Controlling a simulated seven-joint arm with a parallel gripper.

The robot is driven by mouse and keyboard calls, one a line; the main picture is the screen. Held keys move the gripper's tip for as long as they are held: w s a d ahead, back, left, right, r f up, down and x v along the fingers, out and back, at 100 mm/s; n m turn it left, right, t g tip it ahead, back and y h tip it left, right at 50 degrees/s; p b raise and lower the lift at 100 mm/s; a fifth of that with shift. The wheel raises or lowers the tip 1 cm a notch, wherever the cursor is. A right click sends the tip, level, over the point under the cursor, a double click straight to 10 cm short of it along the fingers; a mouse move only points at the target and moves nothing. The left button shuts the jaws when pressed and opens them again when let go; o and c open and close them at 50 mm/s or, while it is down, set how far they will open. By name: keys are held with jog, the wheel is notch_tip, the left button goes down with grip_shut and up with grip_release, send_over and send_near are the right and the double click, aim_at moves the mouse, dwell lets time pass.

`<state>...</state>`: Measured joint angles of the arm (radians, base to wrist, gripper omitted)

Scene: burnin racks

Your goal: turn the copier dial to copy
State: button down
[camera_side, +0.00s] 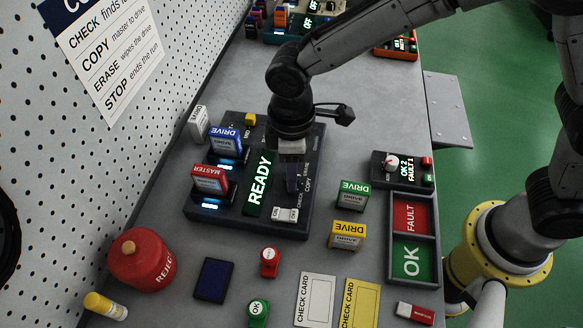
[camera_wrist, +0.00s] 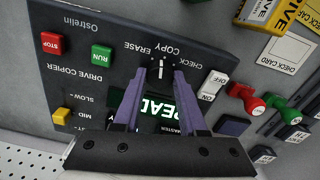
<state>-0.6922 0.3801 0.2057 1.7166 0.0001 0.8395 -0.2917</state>
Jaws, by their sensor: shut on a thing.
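The copier (camera_side: 310,205) lies on the bench as a dark panel with a lit green READY display (camera_side: 258,180). In the wrist view, its dial (camera_wrist: 161,69) is a dark knob with a white pointer mark, upright in the picture and toward the COPY label (camera_wrist: 167,49). CHECK is lettered to the right and ERASE to the left. My gripper (camera_side: 293,186) reaches down over the panel and hides the dial in the side view. In the wrist view, its purple fingers (camera_wrist: 163,72) stand on both sides of the dial, shut on it.
A blue DRIVE (camera_side: 226,140) and a red MASTER drive (camera_side: 210,180) stand on the copier. Green (camera_side: 353,195) and yellow (camera_side: 347,236) drives stand to the right. The FAULT/OK tray (camera_side: 437,228) lies beyond them. RUN (camera_wrist: 101,54), STOP (camera_wrist: 51,42) and an ON/OFF switch (camera_wrist: 212,84) flank the dial.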

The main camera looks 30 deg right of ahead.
jog(key=shift+r+m, duration=0.1)
jog(key=shift+m, duration=0.9)
jog(key=shift+c, duration=2.3)
grip_release()
notch_tip(320, 180, up, 14)
